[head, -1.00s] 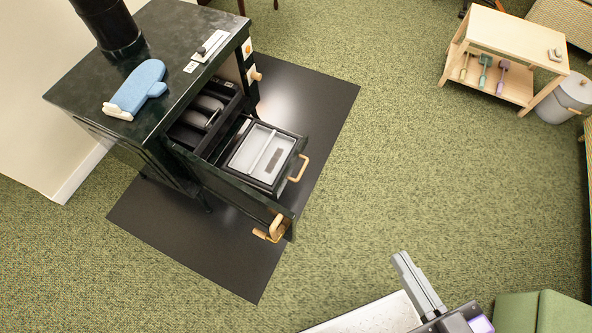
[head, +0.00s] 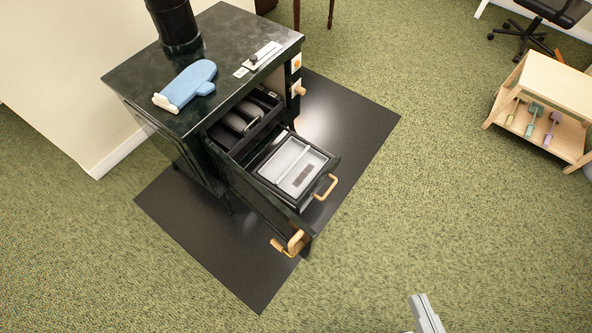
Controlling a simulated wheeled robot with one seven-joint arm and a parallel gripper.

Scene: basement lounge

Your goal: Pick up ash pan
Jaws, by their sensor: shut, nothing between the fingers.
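The ash pan (head: 292,166) appears to be the shallow pale grey tray with a divider and a small dark patch inside. It sits in a black drawer (head: 322,163) that is pulled out from the dark stove (head: 185,135). A light wooden handle (head: 326,188) is on the drawer's front. My gripper (head: 424,309) shows as a narrow grey shape at the bottom edge, cut off by the frame. It appears shut and empty, over the carpet, well apart from the pan to the lower right.
The stove's open door (head: 262,205), with a wooden handle (head: 292,243), stands out along the pan's left side. A blue mitt (head: 188,84) lies on the stove top. A black floor mat (head: 225,262) lies below. A wooden stand (head: 545,105) is at right; carpet between is clear.

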